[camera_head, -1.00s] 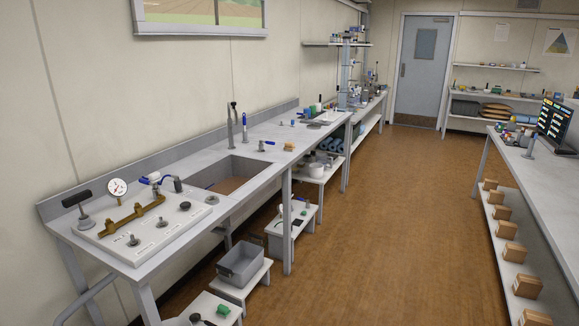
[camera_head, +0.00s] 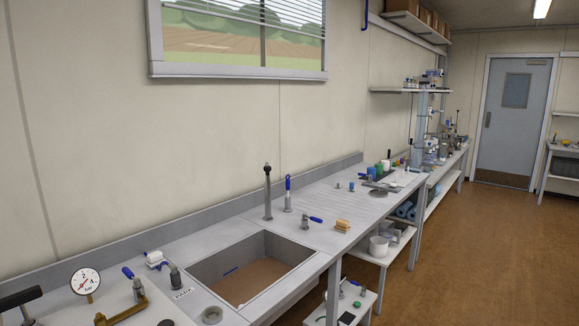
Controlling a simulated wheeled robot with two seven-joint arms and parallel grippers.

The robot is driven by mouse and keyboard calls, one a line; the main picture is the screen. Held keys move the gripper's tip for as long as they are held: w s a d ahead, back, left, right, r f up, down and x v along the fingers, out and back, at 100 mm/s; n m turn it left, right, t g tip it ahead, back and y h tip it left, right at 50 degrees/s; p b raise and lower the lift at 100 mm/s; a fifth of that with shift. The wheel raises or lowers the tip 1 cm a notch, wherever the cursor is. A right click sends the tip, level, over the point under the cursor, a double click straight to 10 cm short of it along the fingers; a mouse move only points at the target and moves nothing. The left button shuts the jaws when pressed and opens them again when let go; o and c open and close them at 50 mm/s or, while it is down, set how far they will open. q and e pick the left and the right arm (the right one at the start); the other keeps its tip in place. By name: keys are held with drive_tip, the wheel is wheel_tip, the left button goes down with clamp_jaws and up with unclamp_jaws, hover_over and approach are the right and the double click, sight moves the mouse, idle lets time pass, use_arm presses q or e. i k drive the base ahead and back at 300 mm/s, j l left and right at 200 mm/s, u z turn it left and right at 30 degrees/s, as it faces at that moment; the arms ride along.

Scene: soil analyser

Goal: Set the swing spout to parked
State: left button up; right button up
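A tall grey post with a dark top (camera_head: 267,193), which looks like the swing spout, stands upright at the back edge of the sink (camera_head: 262,268). I cannot clearly make out its outlet arm or which way it points. A grey fitting with an upright blue handle (camera_head: 288,194) stands just to its right. A low tap with a blue lever (camera_head: 308,221) stands at the sink's right. A small label that seems to read PARK (camera_head: 183,294) lies on the counter left of the sink. Neither of my grippers is in view.
A pressure gauge (camera_head: 85,282), brass pipework (camera_head: 125,308) and blue-handled fittings are at the lower left. A brush-like block (camera_head: 343,226) lies right of the sink. The ribbed counter (camera_head: 310,187) beyond is mostly clear. Open floor (camera_head: 470,240) lies to the right.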

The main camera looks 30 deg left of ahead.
sight(267, 168)
drive_tip(key=i+u, duration=0.35)
drive_tip(key=i+l+u, duration=0.3)
drive_tip(key=i, duration=0.2)
drive_tip(key=j, duration=0.1)
